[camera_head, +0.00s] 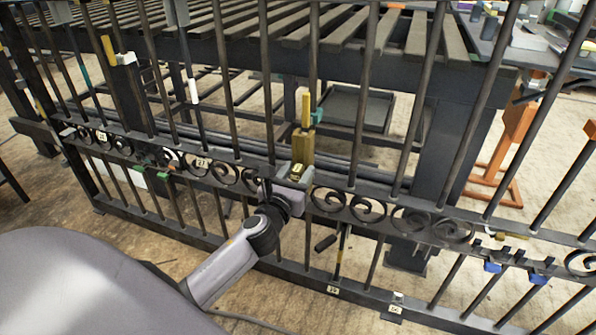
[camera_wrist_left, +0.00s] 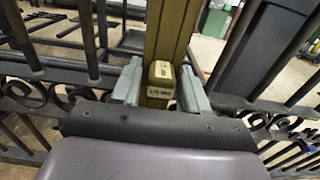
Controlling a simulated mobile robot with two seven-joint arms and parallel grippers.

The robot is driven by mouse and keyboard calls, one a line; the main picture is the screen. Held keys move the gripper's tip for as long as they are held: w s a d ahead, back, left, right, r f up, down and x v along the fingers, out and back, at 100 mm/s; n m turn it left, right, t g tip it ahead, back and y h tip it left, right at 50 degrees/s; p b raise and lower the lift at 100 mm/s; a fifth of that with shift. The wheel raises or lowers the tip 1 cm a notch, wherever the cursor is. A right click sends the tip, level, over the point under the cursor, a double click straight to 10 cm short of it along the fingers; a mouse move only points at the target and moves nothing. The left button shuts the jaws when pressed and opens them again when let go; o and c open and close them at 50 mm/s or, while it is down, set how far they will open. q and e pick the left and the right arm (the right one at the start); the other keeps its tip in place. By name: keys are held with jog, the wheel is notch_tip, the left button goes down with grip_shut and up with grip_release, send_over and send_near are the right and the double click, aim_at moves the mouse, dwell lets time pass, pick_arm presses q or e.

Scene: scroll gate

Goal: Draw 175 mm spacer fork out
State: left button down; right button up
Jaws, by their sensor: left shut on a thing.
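The spacer fork (camera_head: 301,146) is an olive-brass piece standing upright among the black gate bars, just above the scroll band. My right gripper is not in view.
The black gate (camera_head: 384,215) with its scroll band spans the view. A slatted bench (camera_head: 345,45) stands behind it. An orange trestle (camera_head: 512,135) stands behind at right.

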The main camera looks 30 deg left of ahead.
pick_arm(q)
jog(key=v, duration=0.9)
jog(key=shift+r+p, duration=0.15)
jog(key=shift+p, duration=0.3)
dwell(0.4)
jog(key=shift+s+d, duration=0.1)
